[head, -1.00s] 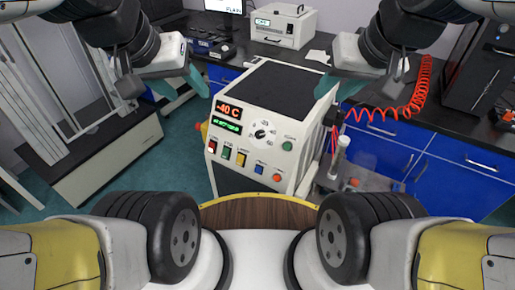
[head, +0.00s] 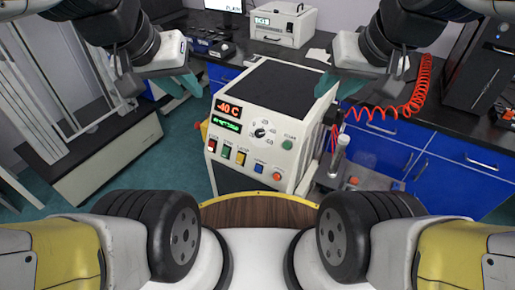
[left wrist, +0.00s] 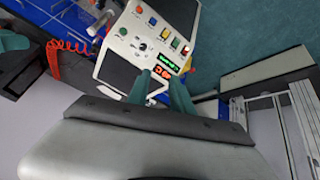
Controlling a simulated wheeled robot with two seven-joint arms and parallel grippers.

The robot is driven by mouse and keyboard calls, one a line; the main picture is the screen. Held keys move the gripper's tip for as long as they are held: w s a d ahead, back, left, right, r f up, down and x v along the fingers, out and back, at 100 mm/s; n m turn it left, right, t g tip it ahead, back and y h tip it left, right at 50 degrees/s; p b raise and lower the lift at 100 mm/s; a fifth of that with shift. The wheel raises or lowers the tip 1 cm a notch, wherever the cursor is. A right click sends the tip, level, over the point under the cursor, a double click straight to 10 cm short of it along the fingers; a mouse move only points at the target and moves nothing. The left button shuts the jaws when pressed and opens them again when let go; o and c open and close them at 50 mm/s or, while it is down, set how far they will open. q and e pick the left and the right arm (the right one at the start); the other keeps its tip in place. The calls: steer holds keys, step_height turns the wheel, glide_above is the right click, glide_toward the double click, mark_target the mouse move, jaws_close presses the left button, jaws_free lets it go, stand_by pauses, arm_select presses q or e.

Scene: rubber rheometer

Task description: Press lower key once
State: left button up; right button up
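The white rheometer (head: 262,125) stands ahead in the middle with a slanted control panel. Along its front is a row of keys: red (head: 211,146), green (head: 225,152), yellow (head: 241,158), blue (head: 258,168) and orange (head: 277,177). Their labels are too small to read surely. The panel also shows in the left wrist view (left wrist: 122,55). My left gripper (head: 187,87) is open and empty, up and left of the panel, apart from it; its two teal fingers show separated in the left wrist view (left wrist: 161,90). My right gripper (head: 338,86) is open and empty, right of the machine's top.
A dial (head: 262,132), a green round button (head: 288,145) and a red-digit display (head: 228,108) share the panel. A yellow-red knob (head: 203,129) sticks out at the left side. A red coiled hose (head: 400,112) hangs at right, before blue cabinets (head: 455,175).

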arm_select(q)
jaws_close()
stand_by(1.4)
